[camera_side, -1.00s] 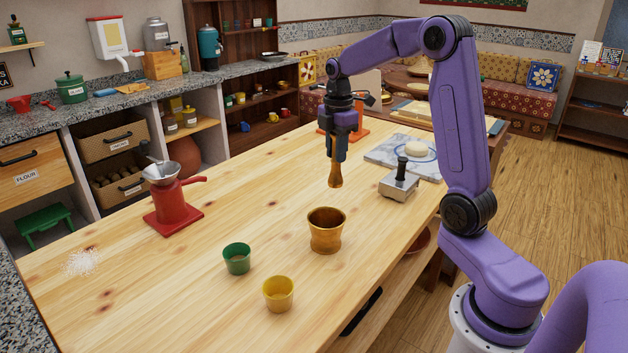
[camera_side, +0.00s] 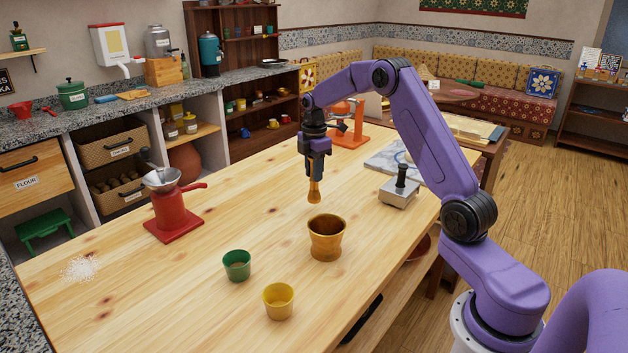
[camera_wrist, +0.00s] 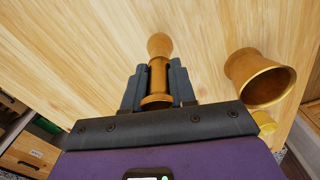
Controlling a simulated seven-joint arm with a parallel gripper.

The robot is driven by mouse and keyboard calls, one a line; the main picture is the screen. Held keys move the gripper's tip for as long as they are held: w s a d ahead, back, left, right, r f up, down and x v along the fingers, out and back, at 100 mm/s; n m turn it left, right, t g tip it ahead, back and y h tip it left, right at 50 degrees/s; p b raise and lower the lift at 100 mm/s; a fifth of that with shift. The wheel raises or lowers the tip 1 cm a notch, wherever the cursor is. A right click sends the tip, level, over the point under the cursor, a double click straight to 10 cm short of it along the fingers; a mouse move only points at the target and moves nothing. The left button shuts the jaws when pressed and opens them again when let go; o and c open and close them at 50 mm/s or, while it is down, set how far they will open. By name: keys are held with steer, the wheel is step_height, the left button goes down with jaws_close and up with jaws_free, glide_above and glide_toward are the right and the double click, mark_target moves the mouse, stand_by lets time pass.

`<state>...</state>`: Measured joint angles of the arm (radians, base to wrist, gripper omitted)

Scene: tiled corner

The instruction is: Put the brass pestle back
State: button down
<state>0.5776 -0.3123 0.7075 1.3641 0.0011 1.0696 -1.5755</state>
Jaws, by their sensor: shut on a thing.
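The brass pestle (camera_side: 314,190) hangs upright below my gripper (camera_side: 315,174), which is shut on its upper part. The pestle is in the air, above and a little to the left of the brass mortar in the side view. In the wrist view, the pestle (camera_wrist: 159,72) sits between the two fingers of my gripper (camera_wrist: 158,85). The brass mortar (camera_side: 326,240) stands upright on the wooden table with its mouth open; its inside looks empty, though the bottom is hidden. It also shows in the wrist view (camera_wrist: 258,82), to the right of the pestle and apart from it.
A green cup (camera_side: 237,265) and a yellow cup (camera_side: 278,300) stand in front of the mortar. A red grinder (camera_side: 172,212) is at left, and a grey press with a black handle (camera_side: 399,190) at right. The wooden table (camera_side: 230,215) is bare between grinder and mortar.

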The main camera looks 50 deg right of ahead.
mark_target(314, 188)
steer(key=shift+w+f, duration=0.1)
steer(key=shift+f, duration=1.4)
steer(key=shift+f, duration=0.1)
steer(key=c, duration=0.9)
jaws_free()
steer(key=shift+f, duration=0.1)
